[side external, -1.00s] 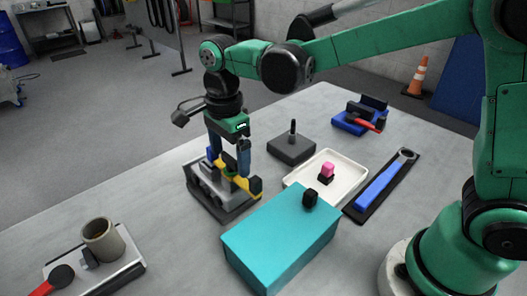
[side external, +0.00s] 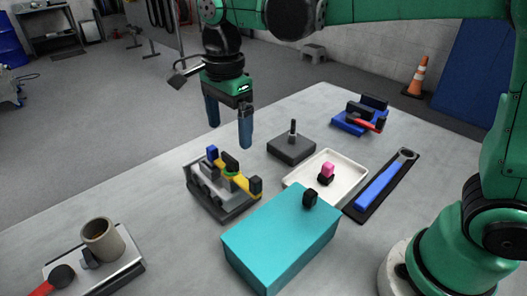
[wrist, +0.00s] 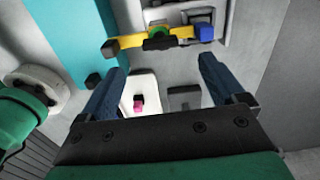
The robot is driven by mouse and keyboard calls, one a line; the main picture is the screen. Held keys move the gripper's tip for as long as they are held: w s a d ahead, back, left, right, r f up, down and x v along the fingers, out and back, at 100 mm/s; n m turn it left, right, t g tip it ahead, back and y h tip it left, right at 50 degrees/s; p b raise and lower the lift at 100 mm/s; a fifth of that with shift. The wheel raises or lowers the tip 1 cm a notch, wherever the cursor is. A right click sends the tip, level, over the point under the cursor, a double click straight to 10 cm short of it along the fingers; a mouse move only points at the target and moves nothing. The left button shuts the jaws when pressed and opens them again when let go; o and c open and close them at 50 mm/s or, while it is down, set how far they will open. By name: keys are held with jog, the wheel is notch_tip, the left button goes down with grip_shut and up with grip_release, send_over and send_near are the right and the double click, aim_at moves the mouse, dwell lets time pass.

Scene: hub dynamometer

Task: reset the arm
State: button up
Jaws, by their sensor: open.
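My gripper (side external: 229,125) hangs above the table (side external: 350,235), open and empty, its two blue fingers spread apart. The grey fixture (side external: 215,200) with a yellow bar (side external: 240,180), a green ring and a blue block stands below the fingers, apart from them. In the wrist view my gripper (wrist: 165,80) shows both fingers with nothing between them, and the yellow bar (wrist: 130,42) lies past the fingertips.
A teal box (side external: 280,240) stands in front of a white tray (side external: 345,175) with a pink-topped piece (side external: 327,171). Also around are a grey block with a post (side external: 291,148), a blue-handled wrench (side external: 384,182), a blue stand (side external: 360,118) and a plate with a beige cylinder (side external: 102,240).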

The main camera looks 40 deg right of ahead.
jog(key=s+d+f+n+t, duration=0.3)
jog(key=s+d+n+t, duration=0.3)
jog(key=n, duration=1.1)
jog(key=s+d, duration=0.2)
jog(key=d, duration=0.1)
jog(key=shift+s+d+t, duration=0.15)
jog(key=shift+d+t, duration=0.2)
jog(key=shift+t, duration=0.05)
